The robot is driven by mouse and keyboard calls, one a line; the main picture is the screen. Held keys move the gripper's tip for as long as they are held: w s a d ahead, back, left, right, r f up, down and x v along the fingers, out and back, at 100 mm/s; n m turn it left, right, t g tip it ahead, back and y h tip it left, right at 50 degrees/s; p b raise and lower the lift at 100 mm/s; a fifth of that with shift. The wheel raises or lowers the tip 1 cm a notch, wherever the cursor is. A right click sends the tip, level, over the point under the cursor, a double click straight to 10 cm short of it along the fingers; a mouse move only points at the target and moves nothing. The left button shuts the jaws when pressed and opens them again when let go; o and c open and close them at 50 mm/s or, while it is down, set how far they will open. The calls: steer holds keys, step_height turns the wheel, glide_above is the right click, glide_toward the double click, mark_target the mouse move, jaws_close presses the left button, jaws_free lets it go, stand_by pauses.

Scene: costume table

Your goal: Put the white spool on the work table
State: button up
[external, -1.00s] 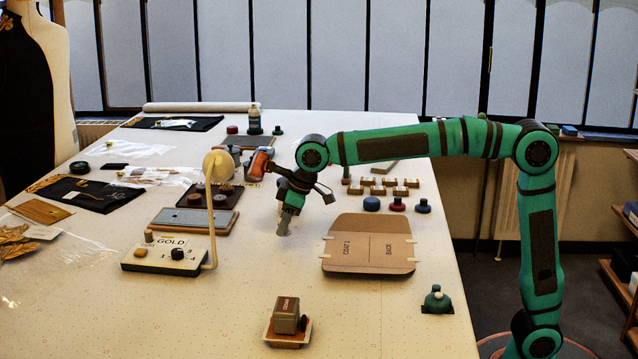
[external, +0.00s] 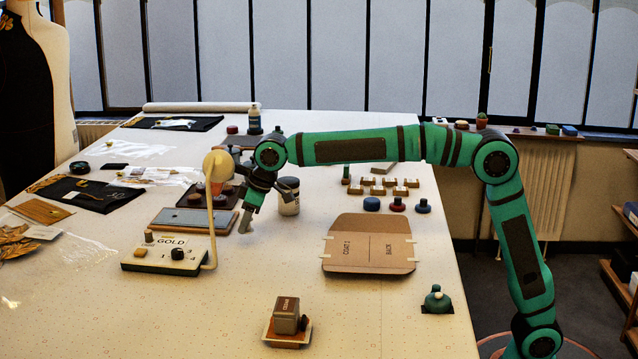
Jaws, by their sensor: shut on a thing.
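My gripper (external: 244,227) points down over the middle of the work table (external: 370,315), just right of the grey pad. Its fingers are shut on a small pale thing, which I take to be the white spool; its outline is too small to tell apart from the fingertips. I cannot tell whether the fingertips touch the tabletop or hang slightly above it. No other white spool is clear to see on the table.
The grey pad (external: 195,219), GOLD control box (external: 168,256) and cream lamp (external: 217,165) are close on the left. The cardboard pattern (external: 368,245) lies right. The table front has free room around a small brown box (external: 286,313).

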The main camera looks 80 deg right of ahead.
glide_above(218, 243)
steer(key=shift+f, duration=1.75)
steer(key=o, duration=0.9)
steer(key=shift+f, duration=0.1)
steer(key=shift+o, duration=0.2)
steer(key=v, duration=1.2)
steer(key=shift+w+d, duration=0.1)
steer(key=shift+d, duration=0.05)
